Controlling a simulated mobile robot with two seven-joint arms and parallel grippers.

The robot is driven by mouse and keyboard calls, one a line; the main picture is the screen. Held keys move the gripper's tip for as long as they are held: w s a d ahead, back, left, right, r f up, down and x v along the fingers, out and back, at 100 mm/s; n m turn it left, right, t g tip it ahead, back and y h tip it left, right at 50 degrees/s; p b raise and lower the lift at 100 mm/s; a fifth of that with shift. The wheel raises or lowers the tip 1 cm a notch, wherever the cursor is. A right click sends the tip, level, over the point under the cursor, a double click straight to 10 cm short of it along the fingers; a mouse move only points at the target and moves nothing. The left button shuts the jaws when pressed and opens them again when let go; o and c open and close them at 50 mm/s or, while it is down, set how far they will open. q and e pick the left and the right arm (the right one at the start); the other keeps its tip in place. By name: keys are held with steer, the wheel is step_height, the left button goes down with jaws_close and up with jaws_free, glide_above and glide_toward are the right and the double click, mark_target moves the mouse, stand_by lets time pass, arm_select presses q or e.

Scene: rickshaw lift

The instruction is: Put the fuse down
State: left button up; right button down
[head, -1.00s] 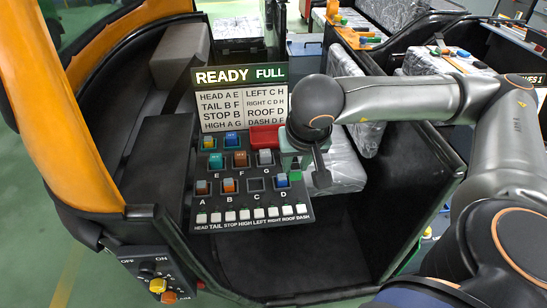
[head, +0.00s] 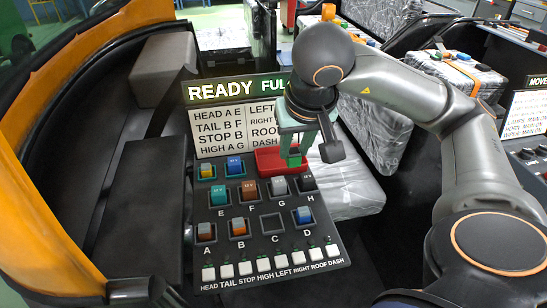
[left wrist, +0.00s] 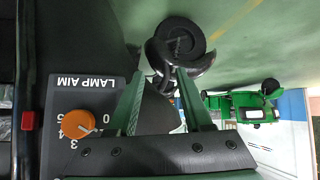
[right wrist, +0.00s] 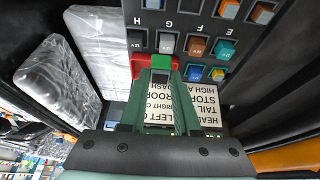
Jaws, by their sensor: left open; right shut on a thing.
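My right gripper (head: 296,146) is shut on a green fuse (head: 294,158) with a grey top. It holds the fuse at the red tray (head: 268,160) on the panel's upper right. In the right wrist view the fuse (right wrist: 160,76) sits between the fingertips, in front of the red tray (right wrist: 138,62). I cannot tell whether the fuse touches the tray floor. My left gripper (left wrist: 160,82) is open and empty in the left wrist view, near the LAMP AIM knob (left wrist: 79,122). It is not in the head view.
The black fuse panel (head: 255,245) carries several coloured fuses in lettered sockets; socket C (head: 272,224) is empty. White switches (head: 245,268) line its lower edge. A READY FULL sign and label card (head: 220,130) stand behind. A plastic-wrapped seat (head: 345,180) lies right of the panel.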

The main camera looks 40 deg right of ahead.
steer(key=shift+w+d+f, duration=0.15)
steer(key=shift+w+f, duration=0.05)
steer(key=shift+w, duration=0.1)
steer(key=w+d+f+b, duration=0.1)
steer(key=w+d+f, duration=0.1)
steer(key=w, duration=0.1)
steer(key=w+d+f, duration=0.2)
steer(key=w+f, duration=0.1)
steer(key=w+d+f+b, duration=0.1)
steer(key=w+d+f, duration=0.1)
steer(key=w+f, duration=0.1)
steer(key=shift+w+d+b, duration=0.35)
steer(key=shift+w+d, duration=0.05)
steer(key=shift+w, duration=0.1)
steer(key=shift+w+d+f, duration=0.2)
steer(key=shift+w+f, duration=0.15)
steer(key=shift+f, duration=0.05)
arm_select(q)
steer(key=shift+w+d+f, duration=0.25)
steer(key=shift+d+f, duration=0.5)
steer(key=shift+f, duration=0.3)
arm_select(e)
steer(key=shift+s+x, duration=0.2)
steer(key=shift+x, duration=0.7)
steer(key=shift+s+x, duration=0.15)
steer(key=shift+x, duration=0.8)
